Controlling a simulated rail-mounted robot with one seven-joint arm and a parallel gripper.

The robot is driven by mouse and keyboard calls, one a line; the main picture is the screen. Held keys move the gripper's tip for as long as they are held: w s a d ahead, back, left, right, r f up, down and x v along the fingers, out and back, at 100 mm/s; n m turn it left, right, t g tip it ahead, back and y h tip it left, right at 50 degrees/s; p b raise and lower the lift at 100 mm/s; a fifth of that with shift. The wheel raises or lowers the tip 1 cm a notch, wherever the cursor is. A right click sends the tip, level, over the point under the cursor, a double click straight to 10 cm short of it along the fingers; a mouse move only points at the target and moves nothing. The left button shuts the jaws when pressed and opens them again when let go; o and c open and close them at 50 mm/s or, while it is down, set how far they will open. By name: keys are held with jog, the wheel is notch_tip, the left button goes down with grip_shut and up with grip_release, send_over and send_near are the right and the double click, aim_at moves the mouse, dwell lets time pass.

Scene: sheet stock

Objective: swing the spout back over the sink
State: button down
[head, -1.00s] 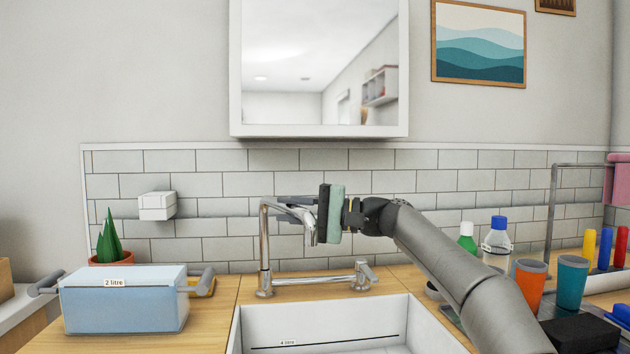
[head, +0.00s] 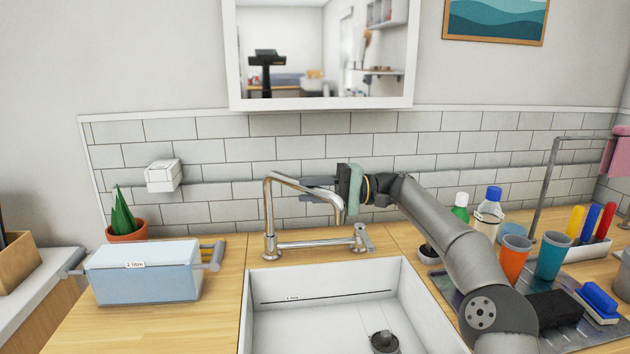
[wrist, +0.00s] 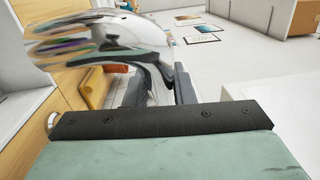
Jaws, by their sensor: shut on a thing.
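The chrome spout (head: 298,184) rises from the left end of the tap behind the sink (head: 250,310). It bends over and slants right, with its downturned end (head: 339,216) above the right part of the tap body (head: 310,243). My gripper (head: 318,189) comes from the right, its dark fingers shut on the spout near its outer end. In the wrist view, the shiny spout (wrist: 100,40) crosses in front of the fingers, beyond a black bar and green pad on my gripper. The exact contact is partly hidden.
A blue tub (head: 145,273) and a potted plant (head: 123,216) stand left of the sink. Bottles (head: 488,214), an orange cup (head: 513,260) and a teal cup (head: 553,256) stand right, near my arm. A mirror cabinet (head: 318,103) hangs above. A dark drain piece (head: 384,342) sits in the sink.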

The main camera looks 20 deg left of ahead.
jog(key=shift+r, duration=0.15)
jog(key=c, duration=1.2)
grip_release()
jog(key=shift+a, duration=0.1)
jog(key=shift+c, duration=0.2)
jog(key=shift+w, duration=0.1)
jog(key=p+v, duration=1.2)
jog(key=v, duration=0.5)
jog(key=shift+d, duration=0.25)
jog(key=shift+w, duration=0.1)
